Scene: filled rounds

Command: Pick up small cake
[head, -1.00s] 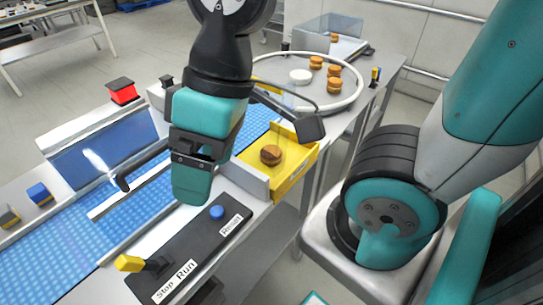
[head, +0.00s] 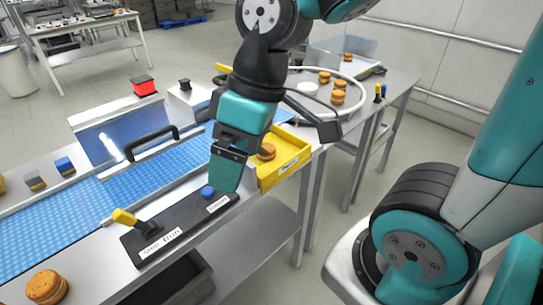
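Several small brown round cakes are in view. One small cake (head: 266,151) sits in a yellow tray (head: 285,172) at the end of the conveyor. Another cake (head: 46,287) lies at the bottom left, near the table's front edge. More cakes (head: 338,97) stand on a round rimmed table at the back right. My gripper (head: 262,125) hangs over the conveyor, left of and in front of the yellow tray. Its dark right finger is spread outward and it appears open, with nothing visible in it. My gripper hides part of the conveyor and of the tray's left side.
A control panel (head: 180,228) with a yellow lever (head: 124,217) and a blue button lies in front of the conveyor. A white disc (head: 307,89) lies on the round table.

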